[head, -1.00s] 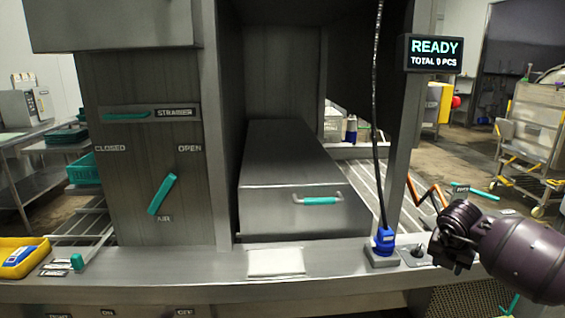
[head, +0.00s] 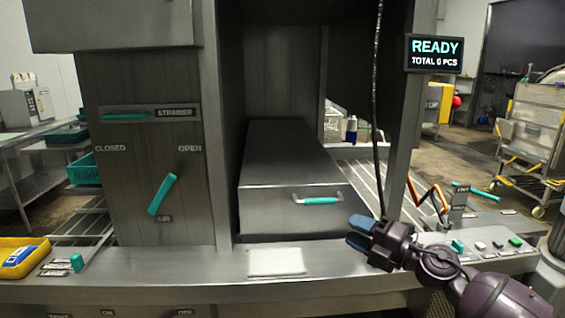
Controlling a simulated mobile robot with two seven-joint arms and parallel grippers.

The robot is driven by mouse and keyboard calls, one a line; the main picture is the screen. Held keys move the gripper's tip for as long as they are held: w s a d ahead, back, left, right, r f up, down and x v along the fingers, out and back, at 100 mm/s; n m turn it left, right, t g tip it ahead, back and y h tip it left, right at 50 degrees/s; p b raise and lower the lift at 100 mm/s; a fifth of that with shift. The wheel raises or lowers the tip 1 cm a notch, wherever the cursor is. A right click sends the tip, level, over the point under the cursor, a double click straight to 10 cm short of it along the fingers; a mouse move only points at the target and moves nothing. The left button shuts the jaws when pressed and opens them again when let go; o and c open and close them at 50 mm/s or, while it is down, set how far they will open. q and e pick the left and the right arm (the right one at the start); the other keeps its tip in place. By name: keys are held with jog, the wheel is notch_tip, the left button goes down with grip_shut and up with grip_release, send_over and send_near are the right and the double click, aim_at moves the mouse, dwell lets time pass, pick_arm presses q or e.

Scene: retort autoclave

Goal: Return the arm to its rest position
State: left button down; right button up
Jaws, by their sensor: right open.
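My right gripper (head: 358,233) is in the lower right of the head view, in front of the console ledge (head: 210,262). Its two blue-tipped fingers point left and are apart, with nothing visible between them. My right arm comes in from the bottom right corner. The gripper is in front of the foot of the black hanging cable (head: 376,120) and hides the cable's lower end. The steel box (head: 283,175) with a teal handle (head: 320,201) is behind and left of the gripper. My left gripper is not in view.
A READY display (head: 434,53) hangs on the right post. A button panel (head: 490,243) and an orange spring-like piece (head: 426,198) are right of the gripper. A white pad (head: 276,261) lies on the ledge. A yellow tray (head: 18,257) sits far left.

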jog(key=s+d+f+m+t+h, duration=0.2)
jog(key=s+d+f+m+h, duration=0.3)
jog(key=f+m, duration=0.5)
jog(key=s+d+f+m+t+h, duration=0.3)
jog(key=s+f+m+h, duration=0.4)
jog(key=m, duration=0.4)
jog(key=s+d+f+m+g+h, duration=0.1)
jog(key=s+f+m+g, duration=0.1)
jog(key=s+f, duration=0.6)
jog(key=s+d+f+m+g+h, duration=0.2)
jog(key=s+f+m, duration=0.3)
jog(key=s, duration=0.9)
notch_tip(320, 180, down, 3)
jog(key=shift+d+f+m+g, duration=0.15)
jog(key=shift+m+g, duration=0.15)
jog(key=shift+g, duration=0.5)
